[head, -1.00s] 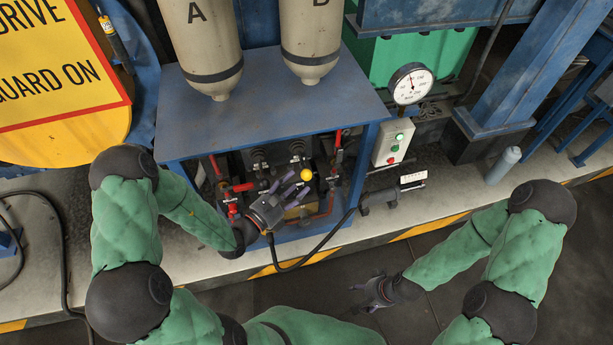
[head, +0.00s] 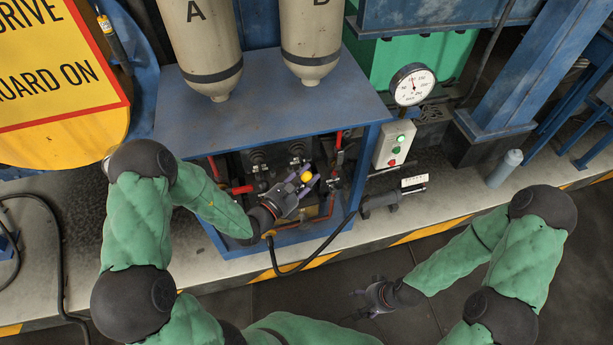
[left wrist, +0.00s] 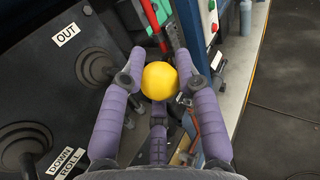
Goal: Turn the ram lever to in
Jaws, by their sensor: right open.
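The lever's yellow ball knob (head: 306,176) stands at the front of the valve panel under the blue bench. My left gripper (head: 304,182) has its purple fingers around it. In the left wrist view the yellow knob (left wrist: 160,81) sits between the fingertips (left wrist: 161,62), which flank it closely on both sides. I cannot tell whether they press on it. The lever's shaft is hidden behind the knob and fingers. An OUT label (left wrist: 66,35) shows on the panel left of the knob; no IN label is visible. My right gripper (head: 354,306) is open and empty, low over the floor.
Black-booted levers (left wrist: 96,66) stand left of the knob, one by a DOWN ROLL label (left wrist: 66,163). Red-handled pipes (head: 339,150) flank the panel. The bench top (head: 270,105) overhangs it. A button box (head: 395,144) and a gauge (head: 412,84) are to the right.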

